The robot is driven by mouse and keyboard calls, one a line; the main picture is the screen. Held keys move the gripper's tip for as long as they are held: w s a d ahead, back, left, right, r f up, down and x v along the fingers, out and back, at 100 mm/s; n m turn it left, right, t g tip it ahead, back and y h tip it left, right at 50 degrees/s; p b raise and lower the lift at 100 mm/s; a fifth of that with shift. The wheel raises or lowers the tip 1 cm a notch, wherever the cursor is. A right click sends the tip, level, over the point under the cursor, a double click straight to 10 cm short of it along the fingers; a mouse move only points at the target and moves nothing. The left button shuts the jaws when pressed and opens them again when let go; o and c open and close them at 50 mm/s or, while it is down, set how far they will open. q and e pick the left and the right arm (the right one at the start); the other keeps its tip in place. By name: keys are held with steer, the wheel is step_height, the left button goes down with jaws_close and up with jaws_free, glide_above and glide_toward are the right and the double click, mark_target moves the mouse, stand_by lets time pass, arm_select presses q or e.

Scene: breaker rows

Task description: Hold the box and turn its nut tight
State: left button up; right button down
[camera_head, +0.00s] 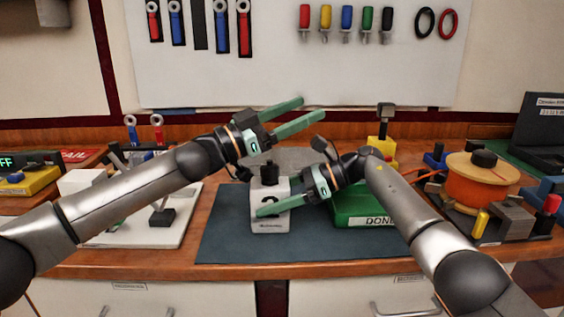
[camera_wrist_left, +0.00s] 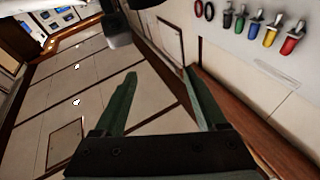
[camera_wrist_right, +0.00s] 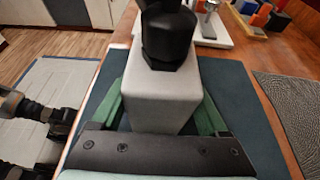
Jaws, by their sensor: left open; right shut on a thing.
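The right wrist view shows a finger on each side of the box. My left gripper (camera_head: 311,109) is open and empty, above and to the right of the nut, fingers pointing right.
A green bin (camera_head: 362,206) labelled DONE stands right of the box, partly behind my right arm. A white board with fixtures (camera_head: 150,225) lies to the left. An orange spool (camera_head: 482,180) stands right. Tools hang on the back panel (camera_head: 280,80).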

mark_target(282, 177)
arm_select(q)
steer(key=a+f+n+t+y, duration=0.1)
steer(key=a+n+t+y, duration=0.1)
steer(key=a+f+n+t+y, duration=0.4)
steer(key=a+n, duration=0.1)
steer(key=shift+s+f+t, duration=0.15)
steer(key=shift+s+t, duration=0.15)
steer(key=s+a+f+m+g, duration=0.2)
steer(key=s+a+f+g, duration=0.1)
steer(key=s+a+f, duration=0.25)
steer(key=x, duration=1.2)
steer(key=shift+s+d+f, duration=0.2)
steer(key=shift+s+f, duration=0.05)
jaws_close()
